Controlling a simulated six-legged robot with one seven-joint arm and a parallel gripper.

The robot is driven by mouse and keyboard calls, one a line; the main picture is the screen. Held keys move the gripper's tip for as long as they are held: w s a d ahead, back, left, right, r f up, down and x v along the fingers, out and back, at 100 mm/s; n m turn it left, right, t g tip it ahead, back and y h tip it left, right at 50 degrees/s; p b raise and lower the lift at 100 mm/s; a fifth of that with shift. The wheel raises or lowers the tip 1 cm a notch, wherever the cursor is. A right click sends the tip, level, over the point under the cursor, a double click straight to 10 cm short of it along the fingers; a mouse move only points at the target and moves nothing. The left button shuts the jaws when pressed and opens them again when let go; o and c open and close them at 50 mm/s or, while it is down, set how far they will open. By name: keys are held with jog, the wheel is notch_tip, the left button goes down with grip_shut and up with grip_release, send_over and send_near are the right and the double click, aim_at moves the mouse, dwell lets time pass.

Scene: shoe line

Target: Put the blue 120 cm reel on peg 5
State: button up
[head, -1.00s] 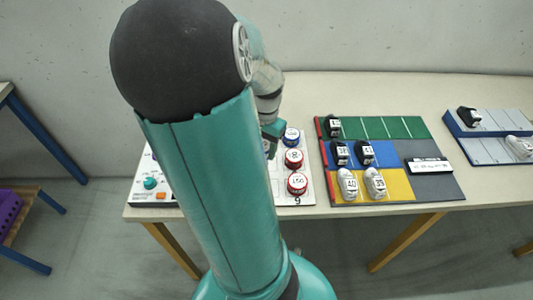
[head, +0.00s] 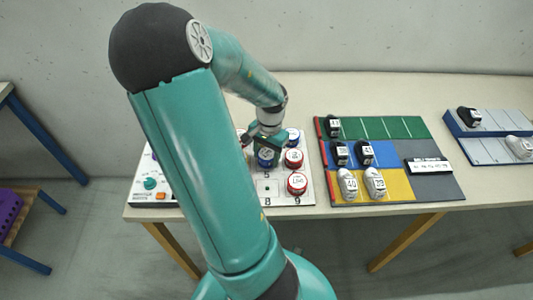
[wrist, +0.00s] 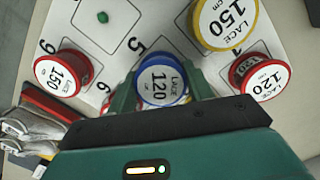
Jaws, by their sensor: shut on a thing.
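The blue reel marked LACE 120 (wrist: 158,86) is between the fingers of my gripper (wrist: 160,95). In the head view this blue reel (head: 265,158) is beneath my gripper (head: 265,143), over the peg board's middle column, just above the printed 5. In the wrist view the printed 5 (wrist: 137,45) is beside the reel's edge. Peg 5 is hidden under the reel. I cannot tell whether the reel is seated on the peg or held just above it. My gripper is shut on the reel, label side up.
A red 150 reel (wrist: 62,73), a yellow 150 reel (wrist: 225,22) and a red 120 reel (wrist: 260,75) stand close around. Another blue reel (head: 292,135) is on the right column. The peg above the 8 (head: 267,188) is bare. A shoe board (head: 435,187) is at right.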

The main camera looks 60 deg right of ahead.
aim_at(269, 151)
jog(key=shift+f, duration=0.45)
jog(key=o, duration=1)
jog(key=shift+c, duration=0.2)
notch_tip(269, 151, up, 13)
jog(key=d, duration=0.1)
jog(key=w+a+r+n+t, duration=0.2)
jog(key=w+a+r+n, duration=0.2)
jog(key=w+a+n, duration=0.7)
jog(key=a+r+n+t, duration=0.1)
jog(key=a+r+n, duration=0.2)
jog(key=a, duration=1)
jog(key=a+r+n+t+h, duration=0.1)
jog(key=a+r+n, duration=0.3)
jog(key=a, duration=0.9)
jog(key=shift+s+r+n+t, duration=0.2)
jog(key=shift+s+n+t, duration=0.05)
jog(key=shift+n+t, duration=0.45)
